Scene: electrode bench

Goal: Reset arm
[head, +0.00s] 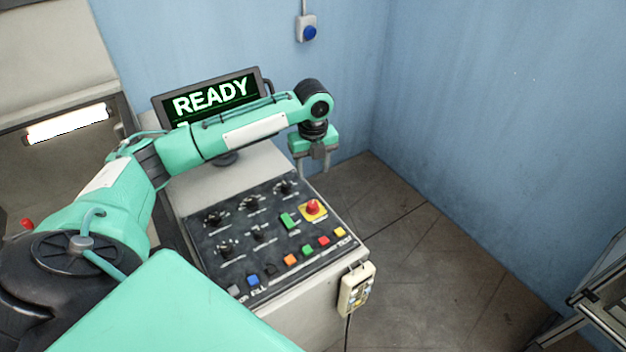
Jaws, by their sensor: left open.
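My left arm reaches in from the left, across the back of the control console (345,270). My left gripper (315,170) hangs fingers down just past the console's far right edge, by the blue wall. It is open, and I see nothing between its fingers. A screen (212,97) behind the arm reads READY in green letters; the arm hides its lower part. The panel (262,232) carries dark knobs, a row of coloured buttons and a red mushroom button (313,207) on a yellow plate. My right gripper is not in view.
A small pendant (356,289) hangs on the console's front right side. A blue button box (307,29) is on the wall. A metal frame (600,300) stands at the lower right. The tiled floor (430,260) between is clear.

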